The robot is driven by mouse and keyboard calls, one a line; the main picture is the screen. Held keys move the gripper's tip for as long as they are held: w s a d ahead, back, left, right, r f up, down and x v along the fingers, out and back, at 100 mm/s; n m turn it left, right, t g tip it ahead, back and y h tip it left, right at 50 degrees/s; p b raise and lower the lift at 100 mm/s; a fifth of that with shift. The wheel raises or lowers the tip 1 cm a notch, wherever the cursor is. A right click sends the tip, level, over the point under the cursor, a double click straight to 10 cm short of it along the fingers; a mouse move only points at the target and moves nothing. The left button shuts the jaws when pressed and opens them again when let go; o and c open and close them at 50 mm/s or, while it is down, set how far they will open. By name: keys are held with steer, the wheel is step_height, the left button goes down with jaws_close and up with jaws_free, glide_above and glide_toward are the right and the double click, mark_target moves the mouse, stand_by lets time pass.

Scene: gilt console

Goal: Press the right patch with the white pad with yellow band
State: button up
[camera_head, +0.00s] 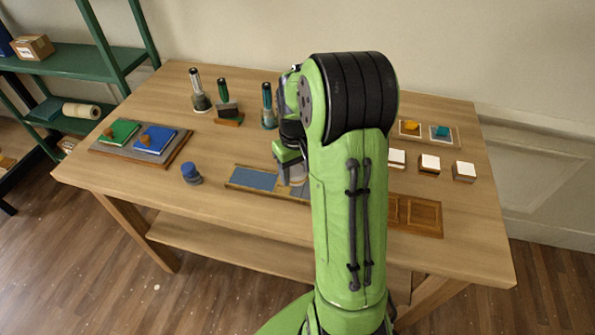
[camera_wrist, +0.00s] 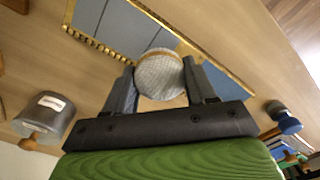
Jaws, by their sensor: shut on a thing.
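A gilt-edged panel (camera_head: 231,178) with blue patches lies flat on the table, its right part hidden behind my arm in the head view. The wrist view shows its gilt rim (camera_wrist: 98,47) and blue-grey patches (camera_wrist: 128,27) from the opposite side. My gripper (camera_wrist: 160,70) is shut on a round whitish pad (camera_wrist: 160,78) with a yellowish band along its edge. The pad overlaps the panel in the wrist view; I cannot tell whether it touches. In the head view my gripper is low beside the arm over the panel, its fingertips mostly hidden.
A blue-topped pot (camera_head: 191,174) stands left of the panel. Several dark-handled tools (camera_head: 267,108) stand behind. A tray with books (camera_head: 178,150) is at left. White-topped blocks (camera_head: 430,164) and a brown panel (camera_head: 426,216) are at right. A grey labelled cylinder (camera_wrist: 45,117) shows near the gripper.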

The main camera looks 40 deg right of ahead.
steer(key=r+p, duration=0.2)
steer(key=shift+w+a+r, duration=0.15)
steer(key=shift+w+r, duration=0.05)
steer(key=shift+r, duration=0.2)
steer(key=shift+s+r+p, duration=0.1)
steer(key=shift+r+p, duration=0.8)
steer(key=shift+r, duration=0.2)
